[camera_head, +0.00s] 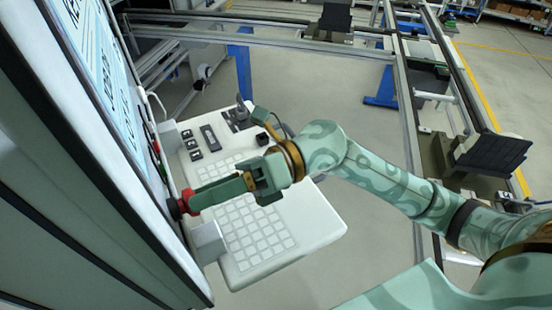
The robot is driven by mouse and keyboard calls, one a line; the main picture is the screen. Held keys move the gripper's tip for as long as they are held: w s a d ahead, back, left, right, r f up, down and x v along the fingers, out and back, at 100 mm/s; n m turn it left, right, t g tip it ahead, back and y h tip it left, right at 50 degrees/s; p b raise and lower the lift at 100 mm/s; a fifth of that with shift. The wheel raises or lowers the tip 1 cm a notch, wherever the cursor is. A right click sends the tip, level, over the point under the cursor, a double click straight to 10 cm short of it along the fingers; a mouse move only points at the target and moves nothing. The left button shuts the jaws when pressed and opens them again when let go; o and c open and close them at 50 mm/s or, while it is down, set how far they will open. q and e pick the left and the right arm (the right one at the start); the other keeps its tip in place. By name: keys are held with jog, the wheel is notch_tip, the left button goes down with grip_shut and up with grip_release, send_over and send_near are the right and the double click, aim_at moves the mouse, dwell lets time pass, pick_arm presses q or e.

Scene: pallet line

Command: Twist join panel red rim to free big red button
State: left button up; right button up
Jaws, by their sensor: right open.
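The big red button (187,199) sticks out from the side of the tall panel at the left. It is partly hidden by my right gripper (199,199), and its red rim cannot be told apart from the rest of it. My right gripper comes in from the right with its fingers pointing left, and their tips are at the button. The fingers are open; I cannot tell whether they touch the red rim. My left gripper is not in view.
The tall panel (95,140) with a lit screen fills the left side. A white keyboard console (300,225) with dark switches juts out below my right gripper. Metal rails (300,47) of the line and bare floor lie beyond.

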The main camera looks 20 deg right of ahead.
jog(key=w+d+b, duration=0.1)
jog(key=d+b, duration=0.5)
jog(key=d, duration=1)
jog(key=shift+w+b, duration=0.35)
